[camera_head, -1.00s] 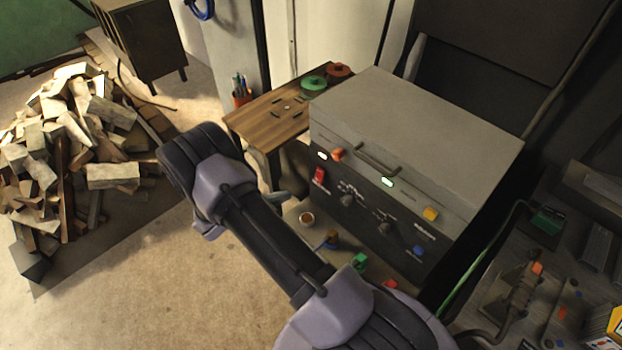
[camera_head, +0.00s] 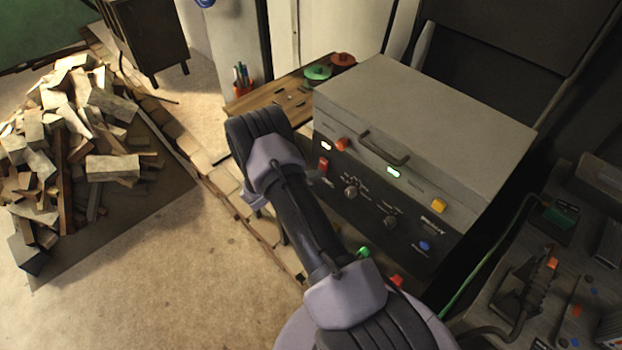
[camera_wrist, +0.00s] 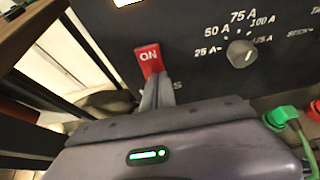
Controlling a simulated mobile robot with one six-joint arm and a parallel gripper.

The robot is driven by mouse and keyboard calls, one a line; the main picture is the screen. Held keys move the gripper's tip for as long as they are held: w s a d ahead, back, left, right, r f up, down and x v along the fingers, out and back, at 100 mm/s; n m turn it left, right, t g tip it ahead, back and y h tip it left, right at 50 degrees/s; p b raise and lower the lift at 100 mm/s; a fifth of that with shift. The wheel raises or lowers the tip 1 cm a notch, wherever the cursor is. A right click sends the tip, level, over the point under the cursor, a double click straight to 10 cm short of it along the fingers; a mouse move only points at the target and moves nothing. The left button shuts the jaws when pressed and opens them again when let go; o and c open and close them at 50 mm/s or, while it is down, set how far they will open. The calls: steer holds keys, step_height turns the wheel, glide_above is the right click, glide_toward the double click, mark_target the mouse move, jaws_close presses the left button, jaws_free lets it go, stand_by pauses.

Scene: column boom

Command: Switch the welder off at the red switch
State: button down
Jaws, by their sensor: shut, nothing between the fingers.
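The welder is a grey box (camera_head: 420,110) with a dark front panel, centre right in the head view. Its red switch (camera_head: 323,164) sits at the panel's left side, just right of my arm. In the wrist view the red switch (camera_wrist: 149,59) is large and reads "ON". My gripper (camera_wrist: 156,82) is shut and empty, pointing at the panel. Its fingertips overlap the lower edge of the switch in the picture; I cannot tell whether they touch it. In the head view my arm largely hides the gripper.
A rotary amp dial (camera_wrist: 240,53) is right of the switch. A green plug (camera_wrist: 283,117) with a cable is lower right. A small wooden table (camera_head: 268,100) stands left of the welder. A wood pile (camera_head: 75,140) lies far left; open floor lies between.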

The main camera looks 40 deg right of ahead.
steer(key=shift+d+f+b, duration=0.1)
steer(key=shift+d+b, duration=0.1)
steer(key=shift+b, duration=0.1)
stand_by(0.4)
steer(key=shift+r+p, duration=0.4)
steer(key=shift+r, duration=0.4)
steer(key=f+p+v, duration=0.1)
steer(key=p+v, duration=0.2)
steer(key=v, duration=1.1)
steer(key=shift+a, duration=0.2)
